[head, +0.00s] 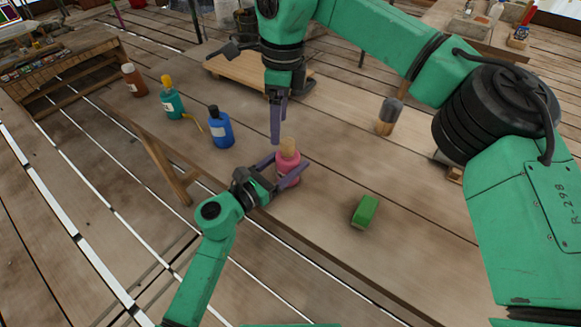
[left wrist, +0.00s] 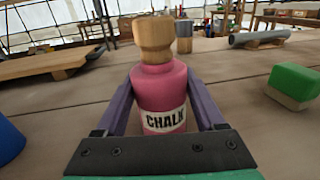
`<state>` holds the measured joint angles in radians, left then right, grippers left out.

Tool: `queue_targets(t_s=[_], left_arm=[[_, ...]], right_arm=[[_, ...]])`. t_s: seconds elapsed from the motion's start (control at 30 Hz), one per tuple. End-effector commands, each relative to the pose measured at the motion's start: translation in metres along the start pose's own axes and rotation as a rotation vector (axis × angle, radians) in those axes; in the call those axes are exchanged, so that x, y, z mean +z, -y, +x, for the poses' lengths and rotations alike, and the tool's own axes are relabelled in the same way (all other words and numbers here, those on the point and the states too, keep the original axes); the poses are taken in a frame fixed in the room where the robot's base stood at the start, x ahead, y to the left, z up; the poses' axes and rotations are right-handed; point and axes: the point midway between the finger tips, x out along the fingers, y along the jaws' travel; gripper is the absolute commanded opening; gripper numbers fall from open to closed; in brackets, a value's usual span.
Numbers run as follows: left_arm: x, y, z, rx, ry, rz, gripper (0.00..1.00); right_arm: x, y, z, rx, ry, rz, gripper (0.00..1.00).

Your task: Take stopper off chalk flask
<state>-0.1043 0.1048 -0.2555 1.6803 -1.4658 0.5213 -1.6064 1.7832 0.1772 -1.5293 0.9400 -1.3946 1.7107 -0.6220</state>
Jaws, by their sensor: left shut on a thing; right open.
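The chalk flask (head: 287,169) is pink with a white "CHALK" label, and it stands upright on the table near its front edge. In the left wrist view the flask (left wrist: 160,95) sits between my left fingers. Its stopper (left wrist: 154,38) is pale wood and sits in the neck; in the head view the stopper (head: 288,146) shows just below my right gripper. My left gripper (head: 288,172) is shut on the flask's body from the near left side. My right gripper (head: 277,122) points down, open and empty, above and slightly left of the stopper.
A blue bottle (head: 221,128), a teal bottle with a yellow cap (head: 172,100) and a brown bottle (head: 133,80) stand left. A green block (head: 365,211) lies right of the flask. A grey-topped wooden piece (head: 388,116) stands farther back. A wooden board (head: 240,72) lies behind.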

Motion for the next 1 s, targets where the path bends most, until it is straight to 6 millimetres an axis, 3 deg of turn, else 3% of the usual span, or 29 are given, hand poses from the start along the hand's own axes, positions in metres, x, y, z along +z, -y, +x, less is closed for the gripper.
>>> queue_targets(t_s=[0.07,0.2,0.33,0.47,0.57,0.73,0.83,1.0], left_arm=[[0.0,0.0,0.0,0.0,0.001,0.0,0.0],[0.0,0.0,0.0,0.0,0.001,0.0,0.0],[0.0,0.0,0.0,0.0,0.0,0.0,0.0],[0.0,0.0,0.0,0.0,0.0,0.0,0.0],[0.0,0.0,0.0,0.0,0.0,0.0,0.0],[0.0,0.0,0.0,0.0,0.0,0.0,0.0],[0.0,0.0,0.0,0.0,0.0,0.0,0.0],[0.0,0.0,0.0,-0.001,0.0,0.0,0.0]], right_arm=[[0.023,-0.011,0.025,0.035,0.111,-0.109,0.79],[0.098,-0.056,0.06,0.067,0.536,-0.385,0.79],[0.15,-0.09,0.043,-0.034,0.997,-0.495,0.79],[0.166,-0.103,0.009,-0.202,1.356,-0.411,0.79],[0.157,-0.111,-0.015,-0.302,1.552,-0.247,0.79],[0.11,-0.103,-0.036,-0.496,1.745,0.16,0.79],[0.063,-0.085,-0.02,-0.68,1.7,0.456,0.79],[-0.016,-0.075,0.034,-0.913,1.411,0.828,0.79]])
